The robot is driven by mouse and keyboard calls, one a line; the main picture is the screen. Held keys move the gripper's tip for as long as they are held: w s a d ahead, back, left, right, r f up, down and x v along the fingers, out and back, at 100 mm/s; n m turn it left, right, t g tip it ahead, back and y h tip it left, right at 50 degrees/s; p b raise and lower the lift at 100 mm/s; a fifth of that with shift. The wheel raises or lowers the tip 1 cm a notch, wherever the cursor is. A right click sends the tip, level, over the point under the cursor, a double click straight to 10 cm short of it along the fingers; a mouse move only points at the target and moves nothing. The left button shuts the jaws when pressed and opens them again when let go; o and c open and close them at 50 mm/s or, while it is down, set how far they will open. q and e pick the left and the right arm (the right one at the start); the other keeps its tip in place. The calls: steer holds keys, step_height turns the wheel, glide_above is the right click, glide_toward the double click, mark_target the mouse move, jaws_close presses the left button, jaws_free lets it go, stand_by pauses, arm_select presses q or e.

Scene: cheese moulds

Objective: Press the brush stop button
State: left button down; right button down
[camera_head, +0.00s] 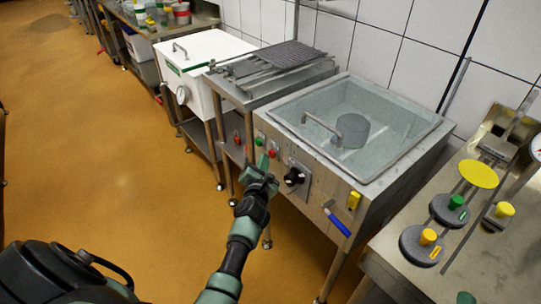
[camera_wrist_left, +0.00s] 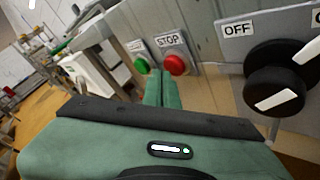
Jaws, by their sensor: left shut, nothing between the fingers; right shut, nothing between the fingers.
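The red stop button (camera_wrist_left: 176,64) sits under a STOP label on the front of the steel sink unit, right of a green button (camera_wrist_left: 141,65). In the head view the red button (camera_head: 274,154) and the green button (camera_head: 258,141) are small. My left gripper (camera_head: 264,161) is shut and empty, close in front of this panel. In the left wrist view its fingertips (camera_wrist_left: 162,76) overlap the gap just left of and below the red button; contact cannot be told. Only a green tip of my right gripper (camera_head: 466,297) shows at the bottom edge.
A black OFF-marked knob (camera_wrist_left: 277,78) sits right of the red button. A blue-handled valve (camera_head: 337,222) sticks out lower on the sink unit (camera_head: 402,178). A steel table with weights (camera_head: 421,245) stands at right. The orange floor at left is clear.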

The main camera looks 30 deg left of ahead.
arm_select(q)
steer(key=shift+w+d, duration=0.25)
steer(key=shift+w, duration=0.25)
arm_select(e)
steer(key=shift+f, duration=0.15)
stand_by(0.6)
steer(key=shift+r+p, duration=0.35)
steer(key=shift+r, duration=0.15)
arm_select(q)
steer(key=shift+s+a, duration=0.35)
steer(key=shift+s, duration=0.55)
arm_select(e)
steer(key=shift+r+p, duration=0.35)
steer(key=shift+p, duration=0.05)
steer(key=shift+r+p, duration=0.65)
steer(key=shift+r, duration=0.05)
arm_select(q)
steer(key=s, duration=0.1)
steer(key=s+a, duration=0.1)
steer(key=s, duration=0.1)
steer(key=s+a, duration=0.1)
steer(key=shift+s, duration=0.3)
